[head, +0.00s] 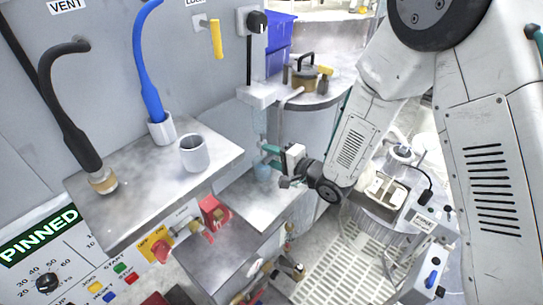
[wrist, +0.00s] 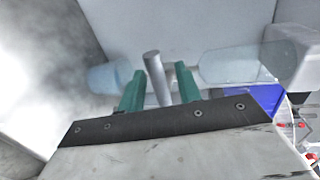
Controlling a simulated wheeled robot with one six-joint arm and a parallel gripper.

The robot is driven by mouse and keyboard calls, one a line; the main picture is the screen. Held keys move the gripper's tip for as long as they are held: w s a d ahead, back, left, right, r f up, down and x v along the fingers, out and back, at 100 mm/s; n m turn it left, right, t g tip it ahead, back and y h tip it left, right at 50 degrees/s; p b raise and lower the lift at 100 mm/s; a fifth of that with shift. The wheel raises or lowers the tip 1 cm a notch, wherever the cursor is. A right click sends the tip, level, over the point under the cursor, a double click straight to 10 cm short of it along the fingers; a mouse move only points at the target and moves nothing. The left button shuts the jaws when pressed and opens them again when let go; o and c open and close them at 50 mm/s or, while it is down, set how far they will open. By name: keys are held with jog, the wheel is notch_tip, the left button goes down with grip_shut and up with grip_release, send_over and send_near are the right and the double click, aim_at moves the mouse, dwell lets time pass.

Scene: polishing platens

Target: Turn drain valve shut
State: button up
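My gripper (head: 268,157) is at the end of the arm, beside the pale machine wall and above a small translucent blue cup (head: 262,172). In the wrist view its two green fingers (wrist: 160,88) stand apart. A grey round rod (wrist: 155,75), which may be the drain valve's handle, shows between them, with a gap on each side. I cannot tell how deep it lies between the fingers. The cup (wrist: 112,75) is left of the fingers and a clear cylinder (wrist: 235,65) is to their right. No valve body is clearly visible.
A steel shelf (head: 125,205) with a white cup (head: 195,153) and hose ends is at left. A round table (head: 320,98) stands behind. Slotted floor (head: 330,255) lies at lower right.

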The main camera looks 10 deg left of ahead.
jog(key=v, duration=0.7)
jog(key=shift+s+d, duration=0.15)
jog(key=shift+d, duration=0.2)
